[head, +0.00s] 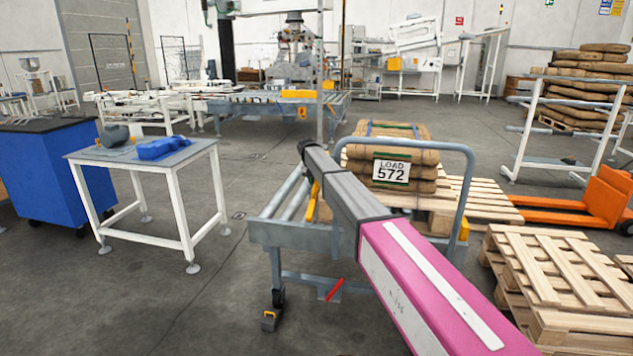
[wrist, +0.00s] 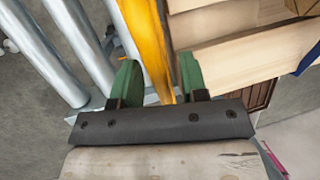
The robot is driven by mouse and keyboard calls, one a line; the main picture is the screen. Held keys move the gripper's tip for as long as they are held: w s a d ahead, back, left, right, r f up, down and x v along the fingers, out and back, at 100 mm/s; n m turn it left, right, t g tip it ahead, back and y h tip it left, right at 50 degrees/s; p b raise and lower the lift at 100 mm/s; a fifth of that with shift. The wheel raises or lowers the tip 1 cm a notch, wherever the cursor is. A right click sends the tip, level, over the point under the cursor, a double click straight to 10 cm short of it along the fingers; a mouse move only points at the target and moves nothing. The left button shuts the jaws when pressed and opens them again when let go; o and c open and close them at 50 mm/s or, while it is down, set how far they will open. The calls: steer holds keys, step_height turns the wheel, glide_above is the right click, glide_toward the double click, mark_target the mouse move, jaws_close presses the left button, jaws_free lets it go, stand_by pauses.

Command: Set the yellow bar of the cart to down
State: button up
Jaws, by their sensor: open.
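The grey-blue roller cart (head: 290,235) stands in the middle of the head view, partly behind my arm. Its yellow bar (head: 313,202) shows as a short strip beside the rollers, at the side facing the pallet; my arm hides part of it. In the wrist view the yellow bar (wrist: 150,45) runs lengthwise between the green fingers of my gripper (wrist: 158,78), close to the right finger. The gripper is open, with a finger on either side of the bar and a gap at the left. Contact with the right finger cannot be told. My arm hides the gripper in the head view.
Cart rollers (wrist: 65,45) lie left of the gripper. Sacks (head: 400,150) with a LOAD 572 sign rest on a pallet (head: 478,198) behind the cart handle (head: 468,190). A white-legged table (head: 190,160) stands left, stacked pallets (head: 560,270) right. Floor at front left is clear.

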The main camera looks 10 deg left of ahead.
steer(key=v, duration=1)
steer(key=shift+r, duration=0.4)
